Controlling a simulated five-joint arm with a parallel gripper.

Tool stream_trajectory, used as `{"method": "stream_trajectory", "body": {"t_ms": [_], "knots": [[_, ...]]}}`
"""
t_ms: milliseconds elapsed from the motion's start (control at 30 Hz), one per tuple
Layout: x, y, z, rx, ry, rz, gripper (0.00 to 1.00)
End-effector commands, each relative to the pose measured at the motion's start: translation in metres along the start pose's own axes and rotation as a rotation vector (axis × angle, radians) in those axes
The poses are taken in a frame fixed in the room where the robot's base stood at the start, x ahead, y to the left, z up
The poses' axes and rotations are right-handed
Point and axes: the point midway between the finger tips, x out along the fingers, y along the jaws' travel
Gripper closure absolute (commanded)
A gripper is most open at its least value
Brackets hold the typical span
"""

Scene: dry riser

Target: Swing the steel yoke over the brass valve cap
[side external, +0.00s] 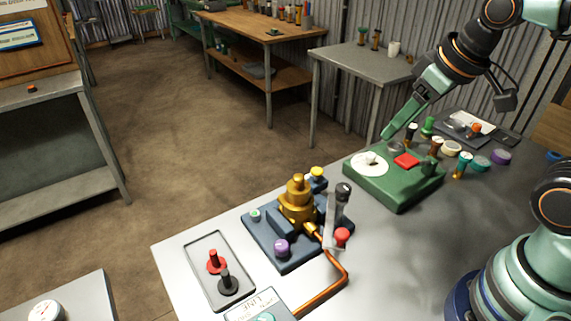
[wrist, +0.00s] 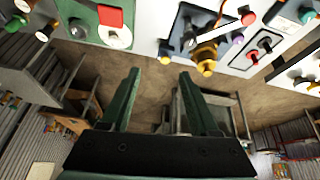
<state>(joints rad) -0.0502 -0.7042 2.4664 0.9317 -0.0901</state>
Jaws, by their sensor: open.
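The brass valve cap (side external: 297,190) stands upright on a dark blue base plate (side external: 262,238). It also shows in the wrist view (wrist: 205,53). The steel yoke (side external: 332,224), a pale grey bar with a black knob (side external: 343,190) at its upper end, stands beside the cap on its right, not over it. My gripper (side external: 387,133) is empty, above the back of the green box and apart from the valve and yoke. In the wrist view its two green fingers (wrist: 161,76) are spread with floor visible between them.
A green box (side external: 398,198) with a white dial and red square stands behind the yoke. Purple (side external: 282,248) and red (side external: 342,236) knobs flank the valve. A copper pipe (side external: 325,290) runs toward the front. A tray (side external: 220,290) holds red and black pieces.

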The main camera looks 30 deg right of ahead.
Motion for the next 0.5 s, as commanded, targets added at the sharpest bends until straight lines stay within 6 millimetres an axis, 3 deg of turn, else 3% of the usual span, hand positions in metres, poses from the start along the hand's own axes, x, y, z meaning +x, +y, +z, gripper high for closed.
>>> {"method": "stream_trajectory", "body": {"t_ms": [300,500], "knots": [[0.006,-0.103,0.004,-0.932,-0.246,-0.216,0.38],[0.004,-0.143,0.014,-1.325,-0.325,-0.328,0.38]]}}
